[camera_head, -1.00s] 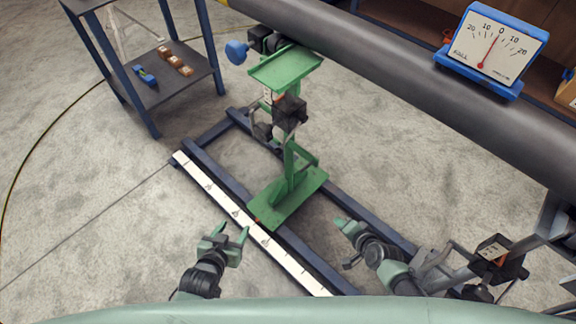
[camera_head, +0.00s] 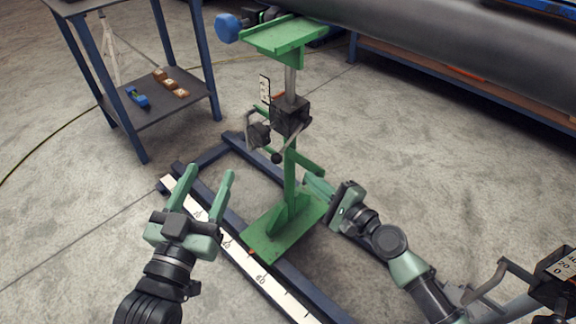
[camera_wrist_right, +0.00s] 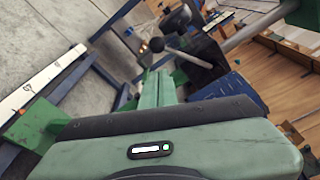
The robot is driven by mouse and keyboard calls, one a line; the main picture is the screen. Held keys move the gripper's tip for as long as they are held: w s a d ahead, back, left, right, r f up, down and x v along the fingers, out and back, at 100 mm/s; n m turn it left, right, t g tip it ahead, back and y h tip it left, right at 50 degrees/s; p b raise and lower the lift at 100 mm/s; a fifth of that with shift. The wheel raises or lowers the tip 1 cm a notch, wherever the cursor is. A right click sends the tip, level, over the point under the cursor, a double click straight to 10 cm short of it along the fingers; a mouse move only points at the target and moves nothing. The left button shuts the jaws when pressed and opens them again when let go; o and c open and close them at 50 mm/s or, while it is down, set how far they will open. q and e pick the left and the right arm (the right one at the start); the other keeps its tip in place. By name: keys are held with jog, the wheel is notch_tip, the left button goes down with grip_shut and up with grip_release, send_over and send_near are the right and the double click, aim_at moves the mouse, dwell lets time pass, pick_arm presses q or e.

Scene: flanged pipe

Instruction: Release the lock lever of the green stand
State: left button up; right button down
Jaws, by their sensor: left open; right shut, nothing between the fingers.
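The green stand (camera_head: 291,190) stands upright on dark blue rails, with a green top plate (camera_head: 287,36) near the grey pipe. A black clamp block (camera_head: 290,116) sits on its post. A lock lever with a black ball knob (camera_head: 276,157) slants down from the block; the knob also shows in the right wrist view (camera_wrist_right: 156,45). My left gripper (camera_head: 209,178) is open and empty, left of the stand. My right gripper (camera_head: 310,181) is shut and empty, close to the right of the stand's post below the block. In the right wrist view its fingers (camera_wrist_right: 157,88) point towards the knob, apart from it.
The large grey pipe (camera_head: 430,50) crosses above at the back right. A white scale strip (camera_head: 235,250) runs along the front rail. A dark shelf (camera_head: 160,112) with small blocks stands at the left. Part of another stand (camera_head: 553,285) shows at the lower right.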

aim_at(290, 140)
jog(key=shift+w, duration=0.1)
pick_arm(q)
jog(key=shift+s+d+r+t+h+b, duration=0.1)
jog(key=shift+s+r+t+h+b, duration=0.1)
jog(key=shift+r+t, duration=0.5)
jog(key=shift+s+d+r+t+h+b, duration=0.1)
jog(key=shift+s+r+t+h+b, duration=0.2)
jog(key=shift+r, duration=0.75)
jog(key=shift+s+r+t+h+b, duration=0.1)
jog(key=shift+s+r+t, duration=0.05)
jog(key=shift+r+t, duration=0.6)
pick_arm(e)
jog(key=x, duration=1)
pick_arm(q)
jog(key=shift+g, duration=0.25)
